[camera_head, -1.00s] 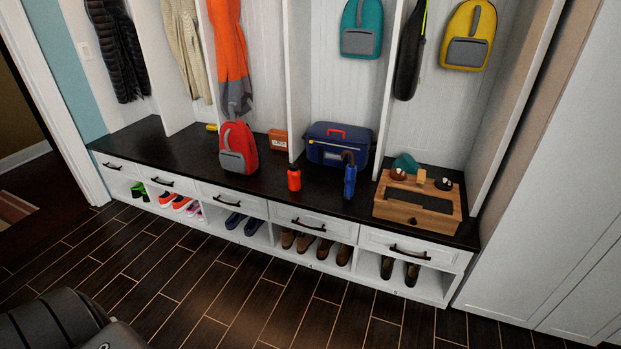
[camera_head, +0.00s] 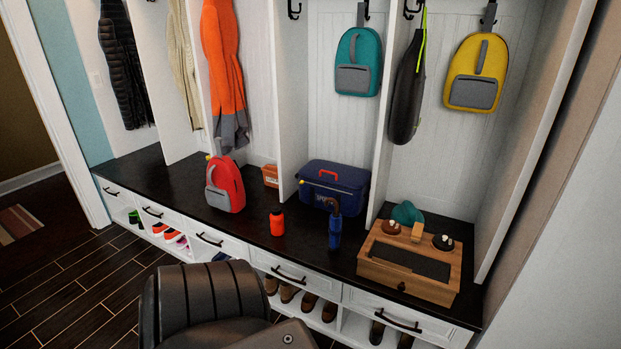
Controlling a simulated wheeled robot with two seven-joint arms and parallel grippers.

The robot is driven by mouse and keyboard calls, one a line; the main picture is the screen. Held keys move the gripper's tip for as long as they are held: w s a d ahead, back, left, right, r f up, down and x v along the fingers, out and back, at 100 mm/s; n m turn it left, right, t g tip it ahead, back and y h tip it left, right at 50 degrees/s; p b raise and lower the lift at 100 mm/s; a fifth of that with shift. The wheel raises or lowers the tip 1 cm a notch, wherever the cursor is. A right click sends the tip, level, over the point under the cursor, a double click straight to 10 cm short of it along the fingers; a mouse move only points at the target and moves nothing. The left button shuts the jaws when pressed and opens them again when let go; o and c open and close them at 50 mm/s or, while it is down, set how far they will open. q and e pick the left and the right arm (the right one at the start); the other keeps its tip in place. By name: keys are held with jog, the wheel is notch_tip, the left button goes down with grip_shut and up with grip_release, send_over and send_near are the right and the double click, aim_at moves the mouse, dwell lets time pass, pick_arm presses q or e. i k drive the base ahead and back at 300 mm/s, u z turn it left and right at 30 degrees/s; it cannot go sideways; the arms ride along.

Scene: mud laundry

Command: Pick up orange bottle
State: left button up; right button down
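The orange bottle (camera_head: 277,223) stands upright on the black bench top (camera_head: 180,184), near its front edge. Neither of my grippers shows in the head view. A dark, rounded arm link of mine fills the bottom middle, below the orange bottle, and hides part of the drawers and shoe cubbies.
Behind the bottles sit a blue bag (camera_head: 333,188) and a small orange box (camera_head: 270,175). A wooden box (camera_head: 410,262) stands at the right end of the bench. A teal backpack (camera_head: 358,62) and a yellow backpack (camera_head: 476,73) hang above. Bare floor shows at lower left.

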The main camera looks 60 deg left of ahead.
aim_at(277, 219)
jog(key=u, duration=0.25)
jog(key=i, duration=0.75)
jog(key=u, duration=1.05)
jog(key=i, duration=0.4)
jog(key=u, duration=0.45)
